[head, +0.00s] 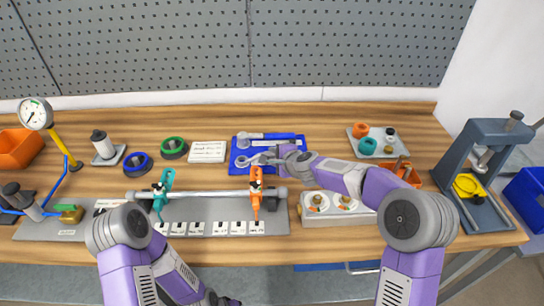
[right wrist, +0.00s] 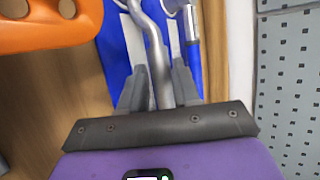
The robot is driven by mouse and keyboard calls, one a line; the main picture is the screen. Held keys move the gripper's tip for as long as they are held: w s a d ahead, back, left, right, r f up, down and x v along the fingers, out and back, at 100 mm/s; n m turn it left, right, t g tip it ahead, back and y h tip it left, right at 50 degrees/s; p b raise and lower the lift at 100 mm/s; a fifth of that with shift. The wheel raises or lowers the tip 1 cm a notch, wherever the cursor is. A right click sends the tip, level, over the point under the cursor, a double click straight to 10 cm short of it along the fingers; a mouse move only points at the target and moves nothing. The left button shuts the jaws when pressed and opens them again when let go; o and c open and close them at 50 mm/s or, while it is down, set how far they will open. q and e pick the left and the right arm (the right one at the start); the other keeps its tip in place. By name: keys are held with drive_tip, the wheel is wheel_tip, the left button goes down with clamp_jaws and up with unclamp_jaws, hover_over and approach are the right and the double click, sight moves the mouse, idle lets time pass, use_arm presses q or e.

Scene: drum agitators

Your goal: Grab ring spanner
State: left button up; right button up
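The blue tray (head: 240,151) lies at the back middle of the table with metal tools on it. A silver ring spanner (head: 243,161) shows its ring end at the tray's left; its shaft runs toward my right gripper (head: 272,156). In the right wrist view, the spanner's curved shaft (right wrist: 158,55) passes between the fingers of my right gripper (right wrist: 152,45). The fingers stand apart, with gaps beside the shaft near the tips. My left gripper (head: 222,300) is low at the bottom edge, far from the tray, and its fingers are unclear.
A second tool (head: 250,136) lies behind the spanner on the tray. In front is a grey fixture with a bar (head: 220,193), a teal clamp (head: 161,190) and an orange clamp (head: 256,190). A beige block (head: 340,215) stands right of it. A pegboard (head: 240,50) rises behind.

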drive_tip(key=shift+x, duration=0.75)
drive_tip(key=shift+c, duration=0.3)
clamp_jaws()
drive_tip(key=shift+r, duration=0.1)
